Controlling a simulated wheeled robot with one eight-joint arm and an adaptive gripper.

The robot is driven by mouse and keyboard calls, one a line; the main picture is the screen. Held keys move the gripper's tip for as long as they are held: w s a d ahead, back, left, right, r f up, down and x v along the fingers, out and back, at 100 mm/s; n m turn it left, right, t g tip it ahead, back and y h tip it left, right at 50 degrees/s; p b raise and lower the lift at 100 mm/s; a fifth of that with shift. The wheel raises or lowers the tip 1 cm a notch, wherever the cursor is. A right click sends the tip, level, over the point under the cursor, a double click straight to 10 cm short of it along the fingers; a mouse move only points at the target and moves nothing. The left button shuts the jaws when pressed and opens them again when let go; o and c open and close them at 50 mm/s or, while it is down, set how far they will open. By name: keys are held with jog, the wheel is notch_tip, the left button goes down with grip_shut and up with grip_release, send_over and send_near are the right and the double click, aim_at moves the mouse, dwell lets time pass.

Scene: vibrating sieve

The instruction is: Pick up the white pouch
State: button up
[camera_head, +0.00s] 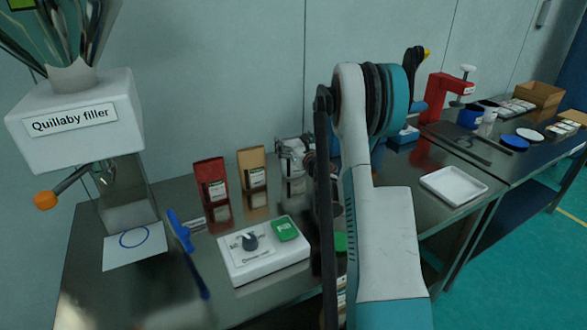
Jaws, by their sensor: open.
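A pale, whitish pouch (292,167) stands at the back of the metal table, right of a tan pouch. Parts of it are covered by my gripper and arm. My gripper (287,147) is open at the upper part of this pouch, its grey metal fingers close to it. I cannot tell whether they touch it. My arm hides most of the gripper's right side.
A red pouch (212,181) and the tan pouch (252,169) stand left of my gripper. In front is a white control box (262,257) with a dark knob and green button. The Quillaby filler (70,120) stands at left. A white tray (453,186) lies at right.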

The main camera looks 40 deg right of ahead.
jog(key=c, duration=1.2)
jog(key=shift+r, duration=0.2)
